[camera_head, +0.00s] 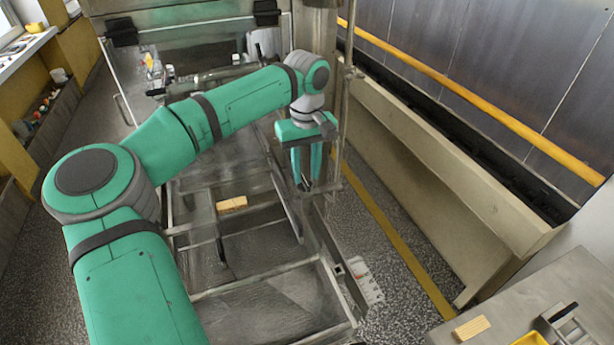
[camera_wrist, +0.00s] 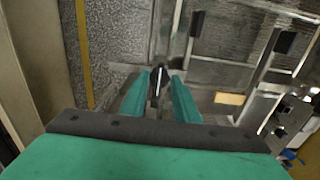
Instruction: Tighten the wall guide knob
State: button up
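My gripper (camera_head: 306,186) points down over the right rail of the steel machine frame in the head view. Its two green fingers are apart. In the wrist view the fingertips (camera_wrist: 160,76) stand on either side of a small dark upright piece (camera_wrist: 158,84), which seems to be the wall guide knob. A narrow gap shows beside it, and I cannot tell whether either finger touches it. In the head view the knob is too small and too hidden by the fingers to make out.
A wooden block (camera_head: 232,204) lies on the machine frame left of my gripper. A vertical steel post (camera_head: 341,110) stands close to its right. Another block (camera_head: 471,328) and a yellow tray (camera_head: 531,340) are on a table at lower right. A beige barrier (camera_head: 440,170) runs along the right.

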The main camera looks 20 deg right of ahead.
aim_at(306, 183)
notch_tip(306, 183, up, 8)
jog(key=shift+r, duration=0.15)
dwell(0.6)
